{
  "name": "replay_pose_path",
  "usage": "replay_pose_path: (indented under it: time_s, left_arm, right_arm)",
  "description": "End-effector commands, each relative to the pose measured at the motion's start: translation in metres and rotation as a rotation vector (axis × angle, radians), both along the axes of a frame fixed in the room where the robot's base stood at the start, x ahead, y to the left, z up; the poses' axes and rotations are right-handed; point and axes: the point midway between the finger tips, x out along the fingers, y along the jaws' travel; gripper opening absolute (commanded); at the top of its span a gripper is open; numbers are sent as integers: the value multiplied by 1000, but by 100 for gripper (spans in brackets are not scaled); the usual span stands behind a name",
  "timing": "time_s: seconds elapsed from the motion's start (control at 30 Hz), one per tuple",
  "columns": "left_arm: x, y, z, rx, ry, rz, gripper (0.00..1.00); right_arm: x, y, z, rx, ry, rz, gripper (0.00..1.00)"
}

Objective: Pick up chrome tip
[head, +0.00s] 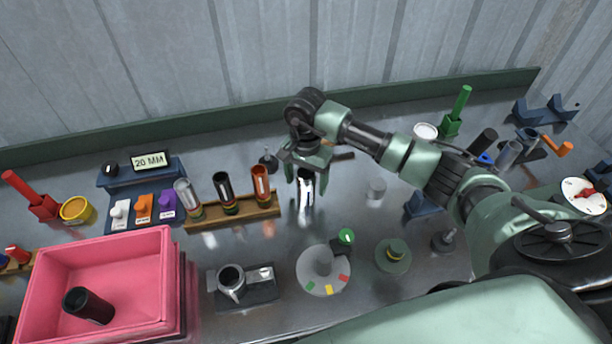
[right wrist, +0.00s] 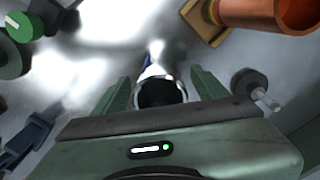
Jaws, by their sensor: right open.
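The chrome tip (head: 306,192) is a shiny silver tube standing upright on the metal bench, right of the wooden rack. My right gripper (head: 306,172) is above it, pointing down, with its fingers around its upper end. In the right wrist view the chrome tip (right wrist: 158,72) shows its dark round opening between the two green fingers of the open gripper (right wrist: 160,88). A gap shows beside the tube, so the fingers do not look clamped on it. My left gripper is out of view.
The wooden rack (head: 240,216) holds silver, black and copper tubes just left of the gripper. A grey round plate with coloured marks (head: 323,284) lies in front. A pink bin (head: 150,250) with a black tube inside stands at left. A small dark-based part (head: 267,160) is behind.

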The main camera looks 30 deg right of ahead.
Motion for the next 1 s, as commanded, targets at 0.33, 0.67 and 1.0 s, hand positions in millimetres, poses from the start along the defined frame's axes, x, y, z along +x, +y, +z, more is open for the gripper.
replay_pose_path:
  time_s: [0.33,0.67,1.0]
  left_arm:
    - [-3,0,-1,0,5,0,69]
    - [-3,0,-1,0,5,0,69]
    - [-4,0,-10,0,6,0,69]
  right_arm:
    - [0,0,-1,0,0,0,37]
    - [0,0,0,0,-1,0,12]
    - [1,-1,25,0,-5,1,12]
